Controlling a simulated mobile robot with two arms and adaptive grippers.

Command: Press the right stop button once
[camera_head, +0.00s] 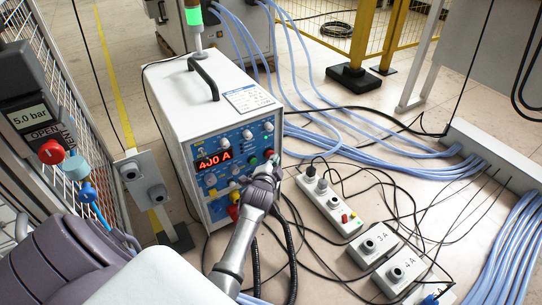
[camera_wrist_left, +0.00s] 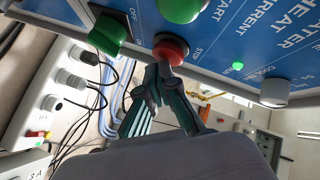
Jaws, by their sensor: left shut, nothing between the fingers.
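The heater unit (camera_head: 210,100) is a white box with a blue front panel, a red "400 A" display and several knobs and buttons. On the panel, a red round button (camera_wrist_left: 171,48) labelled STOP shows in the left wrist view, beside a green button (camera_wrist_left: 181,8). My left gripper (camera_head: 270,166) is at the panel's right side in the head view. It is shut and empty. In the left wrist view its fingertips (camera_wrist_left: 160,72) are right at the lower edge of the red button; I cannot tell if they touch it. My right gripper is not in view.
A green switch (camera_wrist_left: 109,33) labelled OFF sits beside the red button. Blue hoses (camera_head: 380,158) run behind. A wire-mesh fence (camera_head: 75,110) stands at left.

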